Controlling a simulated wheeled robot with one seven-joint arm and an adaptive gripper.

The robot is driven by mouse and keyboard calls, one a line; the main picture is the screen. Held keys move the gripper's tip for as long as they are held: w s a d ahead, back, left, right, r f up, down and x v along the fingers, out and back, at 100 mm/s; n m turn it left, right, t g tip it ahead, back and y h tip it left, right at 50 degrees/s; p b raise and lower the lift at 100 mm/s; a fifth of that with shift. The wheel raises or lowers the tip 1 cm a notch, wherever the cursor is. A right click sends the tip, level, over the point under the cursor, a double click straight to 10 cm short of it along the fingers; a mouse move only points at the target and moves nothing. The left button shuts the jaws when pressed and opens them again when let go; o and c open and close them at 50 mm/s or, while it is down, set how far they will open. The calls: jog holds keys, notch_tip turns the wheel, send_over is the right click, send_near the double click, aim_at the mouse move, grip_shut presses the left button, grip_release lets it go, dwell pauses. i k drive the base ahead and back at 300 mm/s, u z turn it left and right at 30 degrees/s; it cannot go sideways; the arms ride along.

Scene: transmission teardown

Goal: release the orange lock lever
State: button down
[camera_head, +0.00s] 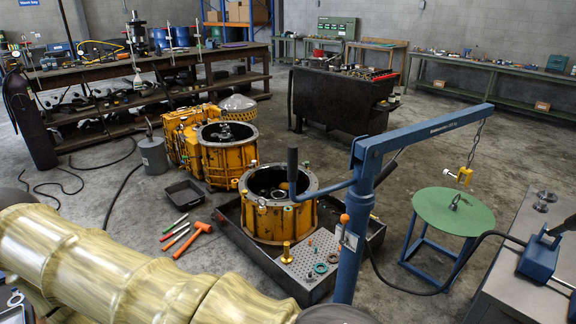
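A small orange knob-like piece (345,218) sits on the side of the blue crane post (354,245), above a pale label. It is the only orange lever-like part I can see on the crane; its exact shape and position are too small to tell. A blue side arm with an upright dark handle (293,172) reaches left from the post. The blue boom (430,127) rises to the right, with a chain and yellow hook block (465,175) hanging from it. My pale yellowish arm fills the lower left; my gripper is not in view.
Yellow transmission housings (278,215) stand left of the post, one in a dark tray (376,232). An orange hammer (195,238) and several tools lie on the floor. A green round table (453,212) and grey bench (500,270) with a dark cable stand right.

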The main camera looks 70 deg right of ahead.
aim_at(344, 218)
jog(key=i, duration=1.2)
jog(key=z, duration=3.4)
